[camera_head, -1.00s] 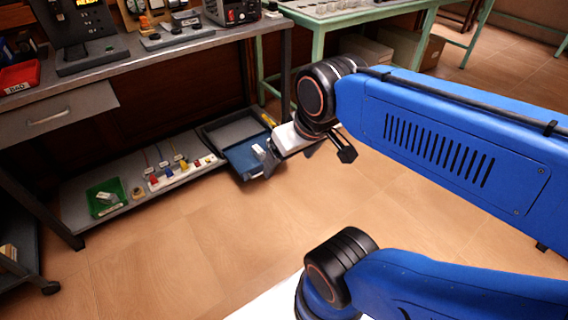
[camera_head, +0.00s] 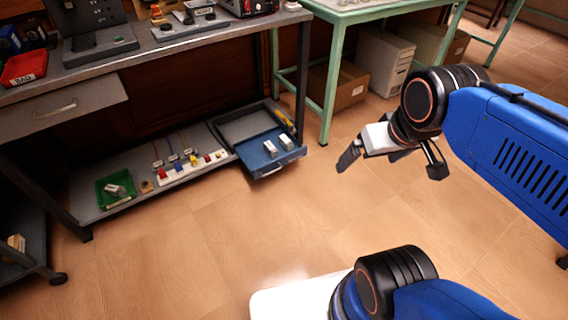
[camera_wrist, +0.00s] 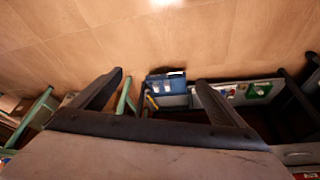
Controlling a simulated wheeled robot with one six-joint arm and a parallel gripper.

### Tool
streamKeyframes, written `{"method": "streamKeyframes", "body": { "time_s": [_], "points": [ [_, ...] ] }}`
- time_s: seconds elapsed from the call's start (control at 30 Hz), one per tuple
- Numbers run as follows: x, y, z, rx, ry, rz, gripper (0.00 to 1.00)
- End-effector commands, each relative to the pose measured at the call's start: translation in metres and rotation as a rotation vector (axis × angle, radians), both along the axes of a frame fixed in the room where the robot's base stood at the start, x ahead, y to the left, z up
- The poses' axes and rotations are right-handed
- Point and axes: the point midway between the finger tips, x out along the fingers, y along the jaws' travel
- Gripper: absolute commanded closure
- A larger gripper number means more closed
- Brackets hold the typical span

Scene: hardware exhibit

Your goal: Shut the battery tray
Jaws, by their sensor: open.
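The battery tray (camera_head: 262,161) is a shallow blue drawer with two pale blocks (camera_head: 278,146) in it. It sticks out from the front of a grey open housing (camera_head: 232,128) on the low shelf. It also shows in the wrist view (camera_wrist: 160,87), beyond and between the fingers. My gripper (camera_head: 392,166) is open and empty, to the right of the tray and clear of it, above the floor. Both dark fingers show spread apart in the wrist view (camera_wrist: 159,80).
A green bin (camera_head: 112,190) and a white strip with colored plugs (camera_head: 190,168) lie left of the tray on the low shelf. The workbench top (camera_head: 150,52) overhangs them. A green-legged table (camera_head: 333,75) stands behind right. The floor before the tray is clear.

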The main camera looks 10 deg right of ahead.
Motion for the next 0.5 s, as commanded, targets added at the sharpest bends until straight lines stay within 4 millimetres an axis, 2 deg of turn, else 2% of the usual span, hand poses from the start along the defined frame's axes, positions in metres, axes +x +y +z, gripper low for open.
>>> {"method": "streamKeyframes", "body": {
  "time_s": [0.03,0.17,0.37,0.5],
  "points": [
    [0.001,0.000,0.000,0.000,0.000,-0.001,0.19],
    [0.011,-0.001,-0.002,0.005,-0.002,-0.019,0.50],
    [0.058,-0.004,-0.011,0.026,-0.025,-0.099,0.97],
    [0.097,-0.006,-0.021,0.048,-0.048,-0.164,1.00]
  ]
}}
